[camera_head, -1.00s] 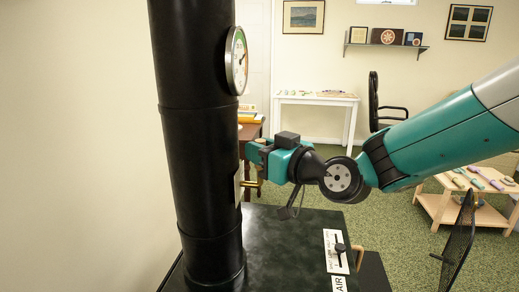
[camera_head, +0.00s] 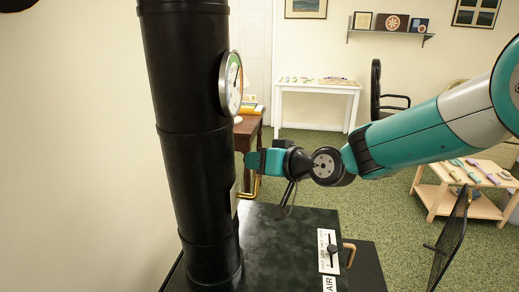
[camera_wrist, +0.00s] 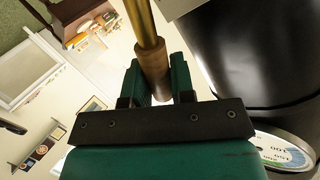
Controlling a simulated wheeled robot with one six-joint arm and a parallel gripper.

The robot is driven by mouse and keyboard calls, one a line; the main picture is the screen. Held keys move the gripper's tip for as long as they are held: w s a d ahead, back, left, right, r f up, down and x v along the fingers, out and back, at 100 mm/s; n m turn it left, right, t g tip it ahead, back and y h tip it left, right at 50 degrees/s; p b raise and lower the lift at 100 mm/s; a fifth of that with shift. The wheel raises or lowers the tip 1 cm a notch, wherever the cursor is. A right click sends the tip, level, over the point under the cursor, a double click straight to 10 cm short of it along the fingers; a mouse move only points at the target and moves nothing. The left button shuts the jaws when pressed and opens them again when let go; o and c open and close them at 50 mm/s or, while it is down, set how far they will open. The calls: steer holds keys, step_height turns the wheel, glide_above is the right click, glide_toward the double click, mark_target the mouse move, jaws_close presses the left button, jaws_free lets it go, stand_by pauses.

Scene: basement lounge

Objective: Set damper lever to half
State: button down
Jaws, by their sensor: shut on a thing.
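The damper lever is a brass rod (camera_wrist: 142,22) with a brown wooden handle (camera_wrist: 153,64) in the wrist view. My gripper (camera_wrist: 155,80) is shut on the handle, with one green finger on each side of it. In the head view my gripper (camera_head: 252,162) is beside the black stove pipe (camera_head: 195,130). A short piece of the brass lever (camera_head: 257,188) shows just below it, near a pale plate (camera_head: 234,200) on the pipe. The plate is edge-on, so its markings cannot be read. The handle is hidden by the gripper in the head view.
A round dial gauge (camera_head: 231,82) sits on the pipe above my gripper. The black stove top (camera_head: 275,235) is below, with an AIR slider plate (camera_head: 328,252). A mesh screen (camera_head: 452,240) stands at right. A wooden table (camera_head: 247,130) is behind.

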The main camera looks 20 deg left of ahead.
steer(key=shift+w+a+f+m+g+h+p, duration=0.15)
steer(key=shift+w+f+m+g+h+p, duration=0.2)
steer(key=shift+m+g+p, duration=0.3)
steer(key=shift+w+f+m, duration=0.2)
steer(key=shift+f+m, duration=0.05)
steer(key=shift+f, duration=0.05)
steer(key=c, duration=1)
jaws_free()
steer(key=shift+d+r, duration=0.2)
steer(key=shift+d, duration=0.2)
steer(key=b+v, duration=0.1)
steer(key=v, duration=1)
steer(key=b+v, duration=0.1)
steer(key=v, duration=0.4)
steer(key=shift+d+r+b, duration=0.1)
steer(key=shift+r+b, duration=0.2)
steer(key=shift+r, duration=0.15)
